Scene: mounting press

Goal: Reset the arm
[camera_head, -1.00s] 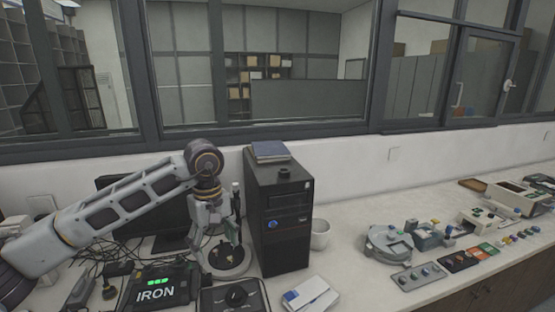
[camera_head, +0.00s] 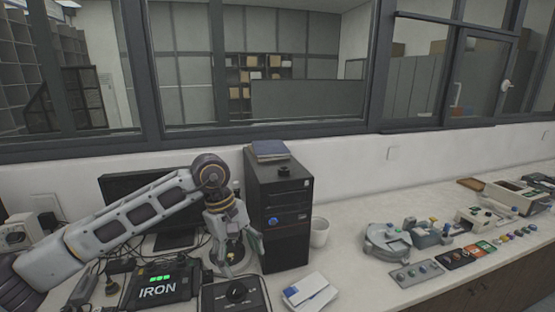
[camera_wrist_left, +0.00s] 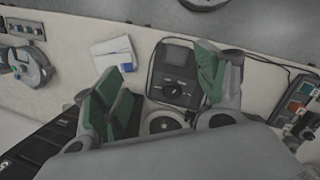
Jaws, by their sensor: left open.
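My left arm comes in from the left of the head view, above the bench. Its gripper (camera_head: 243,260) points down, open and empty, just left of the black computer tower (camera_head: 279,210). Behind it stands a device on a round pale base, partly hidden by the fingers. In the left wrist view the gripper (camera_wrist_left: 160,88) has its two green-padded fingers spread wide, with a black box with a knob (camera_wrist_left: 178,72) on the bench between them. My right gripper is in neither view.
A black box marked IRON (camera_head: 158,283), the knob box (camera_head: 238,294) and a white-blue packet (camera_head: 310,290) lie at the front. A white mug (camera_head: 319,232) stands right of the tower. A monitor (camera_head: 130,190) is behind my arm. Devices and trays fill the right bench.

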